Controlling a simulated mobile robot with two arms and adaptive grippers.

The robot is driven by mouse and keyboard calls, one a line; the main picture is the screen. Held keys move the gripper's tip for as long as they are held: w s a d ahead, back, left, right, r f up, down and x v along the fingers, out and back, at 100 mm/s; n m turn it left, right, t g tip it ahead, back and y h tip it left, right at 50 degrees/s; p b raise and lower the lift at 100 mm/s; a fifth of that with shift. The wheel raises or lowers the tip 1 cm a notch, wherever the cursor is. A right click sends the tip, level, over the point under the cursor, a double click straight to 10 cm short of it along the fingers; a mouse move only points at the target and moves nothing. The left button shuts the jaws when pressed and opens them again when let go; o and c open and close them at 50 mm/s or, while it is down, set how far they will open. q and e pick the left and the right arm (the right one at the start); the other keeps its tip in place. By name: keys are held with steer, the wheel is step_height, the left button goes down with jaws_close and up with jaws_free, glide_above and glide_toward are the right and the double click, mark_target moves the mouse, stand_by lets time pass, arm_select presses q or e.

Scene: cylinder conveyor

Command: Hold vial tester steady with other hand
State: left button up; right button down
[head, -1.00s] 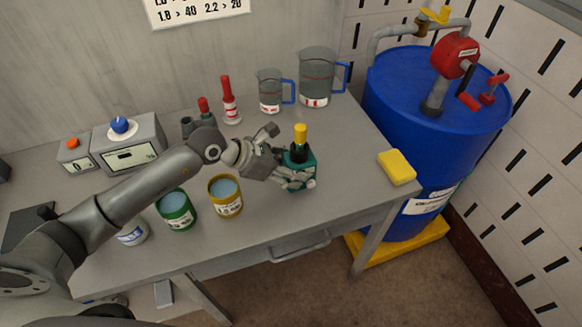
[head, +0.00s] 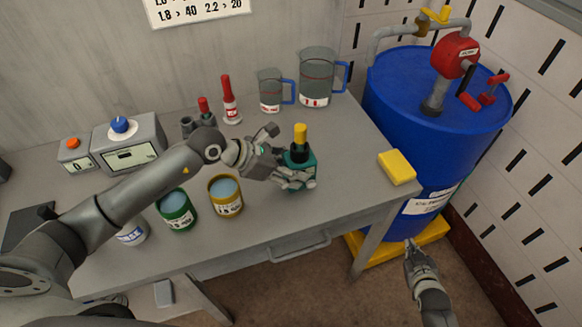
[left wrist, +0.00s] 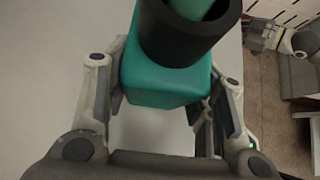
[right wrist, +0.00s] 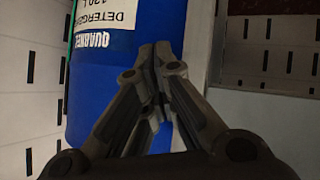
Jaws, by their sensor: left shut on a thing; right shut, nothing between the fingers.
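The vial tester (head: 299,158) is a teal block with a dark round socket on top, standing near the right part of the table. A vial with a yellow cap (head: 300,133) stands upright in its socket. My left gripper (head: 296,178) is shut on the tester, with a finger on either side of the teal body (left wrist: 165,85) in the left wrist view. My right gripper (head: 410,246) is shut and empty, low in front of the blue barrel, apart from the tester. In the right wrist view its fingertips (right wrist: 155,50) meet.
A yellow sponge (head: 397,167) lies at the table's right edge. The blue barrel (head: 425,110) stands right of the table (head: 330,215). Green (head: 177,212) and yellow (head: 226,197) cans stand left of the tester. Two jugs (head: 318,80) and a red-capped bottle (head: 230,100) stand behind.

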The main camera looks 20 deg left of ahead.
mark_target(312, 187)
steer(key=w+a+r+n+t+y, duration=0.15)
steer(key=w+r, duration=0.25)
steer(key=r, duration=0.6)
steer(key=w+a+r+n+t, duration=0.1)
steer(key=w+r+t, duration=0.2)
steer(key=r, duration=0.8)
steer(key=w+a+r+n+t+y, duration=0.15)
steer(key=w+r, duration=0.25)
steer(key=r, duration=0.6)
steer(key=shift+m+g+y, duration=0.5)
steer(key=shift+g+y, duration=0.4)
steer(key=s+a+f, duration=0.1)
steer(key=s+a, duration=0.1)
steer(key=a, duration=0.1)
steer(key=s+a+f, duration=0.2)
steer(key=s+a, duration=0.1)
steer(key=s+a+f, duration=0.2)
steer(key=a, duration=0.2)
steer(key=shift+s+f, duration=0.1)
steer(key=shift+s, duration=0.1)
steer(key=s+a+f+m+g+y, duration=0.1)
steer(key=s+a+f+g+y, duration=0.15)
steer(key=s+a, duration=0.95)
steer(key=shift+g, duration=0.35)
steer(key=shift+r+x, duration=0.2)
steer(key=shift+x, duration=1.25)
steer(key=shift+r+x, duration=0.2)
steer(key=shift+x, duration=1.3)
